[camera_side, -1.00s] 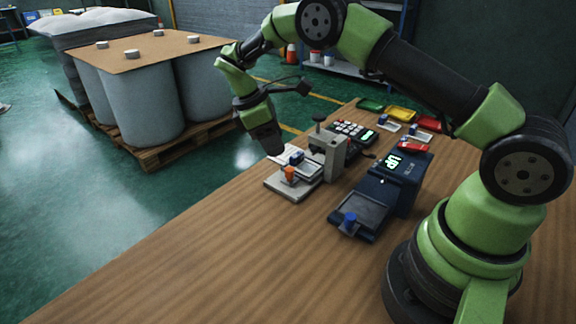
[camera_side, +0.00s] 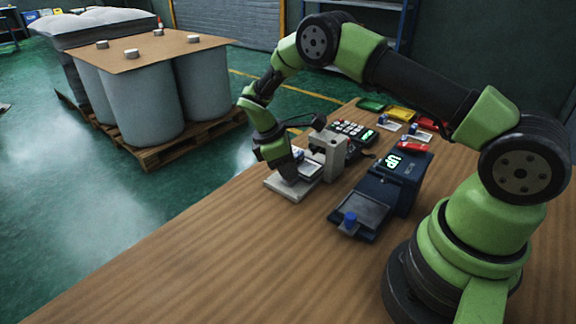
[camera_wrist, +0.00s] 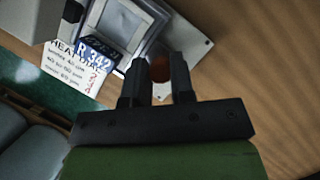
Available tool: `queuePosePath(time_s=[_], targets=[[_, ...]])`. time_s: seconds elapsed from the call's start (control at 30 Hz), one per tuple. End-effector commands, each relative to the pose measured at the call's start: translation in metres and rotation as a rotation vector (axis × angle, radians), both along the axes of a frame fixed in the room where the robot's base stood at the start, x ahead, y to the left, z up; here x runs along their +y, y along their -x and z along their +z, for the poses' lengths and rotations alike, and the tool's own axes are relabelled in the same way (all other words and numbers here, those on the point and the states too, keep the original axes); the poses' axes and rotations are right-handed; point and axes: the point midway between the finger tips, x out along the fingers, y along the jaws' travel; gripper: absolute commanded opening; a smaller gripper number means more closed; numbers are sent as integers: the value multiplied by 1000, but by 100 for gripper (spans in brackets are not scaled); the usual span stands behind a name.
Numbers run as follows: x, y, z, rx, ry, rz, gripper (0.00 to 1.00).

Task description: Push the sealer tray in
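The sealer (camera_side: 326,152) is a grey press on a pale base plate (camera_side: 276,186) near the table's far left edge. Its silver-framed tray (camera_side: 312,170) sits out in front of the press; it also shows in the wrist view (camera_wrist: 128,22). My gripper (camera_side: 290,176) points down over the front of the tray and hides the knob in the side view. In the wrist view, my gripper (camera_wrist: 158,68) has its two fingers apart; contact with the knob is unclear.
A dark blue device (camera_side: 390,182) with an "UP" display and a blue-knobbed tray (camera_side: 360,212) stands to the right. A keypad (camera_side: 353,131) and red, yellow and green trays (camera_side: 401,114) lie behind. The wooden table's near left is clear.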

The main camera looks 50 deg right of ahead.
Motion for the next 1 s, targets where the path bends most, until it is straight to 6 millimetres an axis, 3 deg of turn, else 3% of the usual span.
queuePosePath(time_s=[0.23, 0.5, 0.73, 0.77, 0.87, 1.0], targets=[[-4, 0, 0, 0, 0, -1, 0], [-40, 0, 0, 0, 1, -2, 0], [-42, 0, 0, -2, 4, 3, 0], [-42, 0, 0, -2, 4, 3, 25], [-42, 0, 0, -1, 3, 1, 48], [-41, 0, 0, -1, 2, 1, 48]])
